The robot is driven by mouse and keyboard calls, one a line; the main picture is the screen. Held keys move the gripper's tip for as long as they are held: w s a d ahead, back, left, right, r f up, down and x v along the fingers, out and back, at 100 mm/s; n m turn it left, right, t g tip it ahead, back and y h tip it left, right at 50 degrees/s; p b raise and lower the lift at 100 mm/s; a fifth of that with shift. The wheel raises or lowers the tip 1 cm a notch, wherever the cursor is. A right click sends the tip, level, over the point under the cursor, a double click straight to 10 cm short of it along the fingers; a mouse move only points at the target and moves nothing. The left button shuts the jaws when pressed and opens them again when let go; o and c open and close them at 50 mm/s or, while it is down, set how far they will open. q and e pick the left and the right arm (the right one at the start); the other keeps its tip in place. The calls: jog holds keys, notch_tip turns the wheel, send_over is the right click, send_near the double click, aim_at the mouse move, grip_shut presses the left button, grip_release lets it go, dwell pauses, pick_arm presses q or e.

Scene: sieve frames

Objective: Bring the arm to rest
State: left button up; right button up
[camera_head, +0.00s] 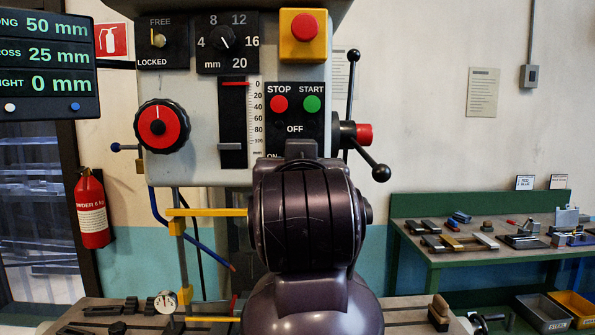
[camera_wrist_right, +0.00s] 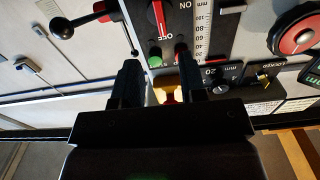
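My right gripper (camera_wrist_right: 156,62) shows in the right wrist view with its two dark fingers apart and nothing held between them. It faces the machine's control panel (camera_head: 205,120); whether it touches the panel cannot be told. The green START button (camera_wrist_right: 155,62) shows between the fingertips, and the yellow emergency-stop box (camera_wrist_right: 160,82) shows further down between the fingers. In the head view my dark purple arm link (camera_head: 305,220) stands in front of the panel's lower part and hides the right gripper. My left gripper is in neither view.
A black-knobbed lever handle (camera_head: 381,173) sticks out at the panel's right. A red and black handwheel (camera_head: 160,127) is at its left. A dial gauge (camera_head: 166,301) and small parts are at the lower left. A green workbench (camera_head: 480,258) with tools stands at the right.

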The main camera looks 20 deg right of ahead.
jog(key=w+d+f+n+g+y, duration=0.1)
jog(key=w+d+f+n, duration=0.1)
jog(key=f, duration=0.9)
jog(key=w+d+f+n+g+y, duration=0.1)
jog(key=w+d+f, duration=0.1)
jog(key=f, duration=0.8)
jog(key=w+d+f+n+g+y, duration=0.1)
jog(key=w+d+f+n, duration=0.15)
jog(key=f, duration=0.85)
jog(key=s+d+f+g+y, duration=0.1)
jog(key=s+d+f, duration=0.2)
jog(key=s+f, duration=0.8)
jog(key=s+d+f+m+g, duration=0.1)
jog(key=s+d+f, duration=0.3)
jog(key=s+f, duration=0.7)
notch_tip(320, 180, down, 7)
jog(key=shift+d+r+g+y, duration=0.1)
jog(key=shift+d+g+y, duration=0.05)
jog(key=shift+g+y, duration=0.2)
